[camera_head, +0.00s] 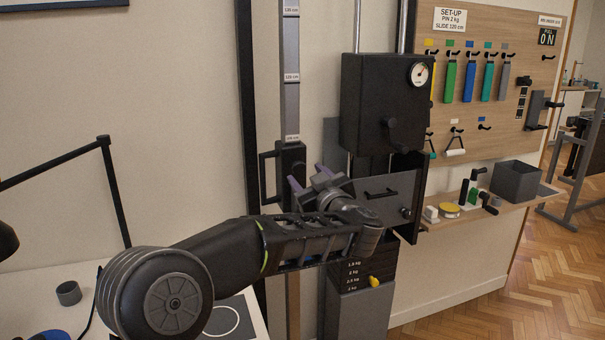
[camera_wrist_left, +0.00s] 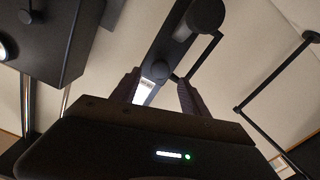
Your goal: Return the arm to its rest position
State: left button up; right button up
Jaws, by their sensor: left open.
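My left arm comes in from the lower left of the head view. Its gripper (camera_head: 309,178) is raised, with two purple fingers apart and nothing between them. It is in front of the black slide carriage (camera_head: 291,160) on the upright scale rail (camera_head: 291,75); I cannot tell the gap. In the left wrist view the open fingers (camera_wrist_left: 160,92) point up the picture, with a dark rail and a round knob (camera_wrist_left: 205,14) beyond them. My right gripper is in neither view.
A black box with a gauge (camera_head: 419,73) stands right of the gripper, above a weight stack with a yellow pin (camera_head: 374,281). A tool board (camera_head: 480,30) and a shelf with a grey bin (camera_head: 515,181) are farther right.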

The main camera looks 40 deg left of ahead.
pick_arm(q)
jog(key=v, duration=0.2)
jog(key=shift+s+d, duration=0.15)
jog(key=shift+d, duration=0.1)
dwell(0.4)
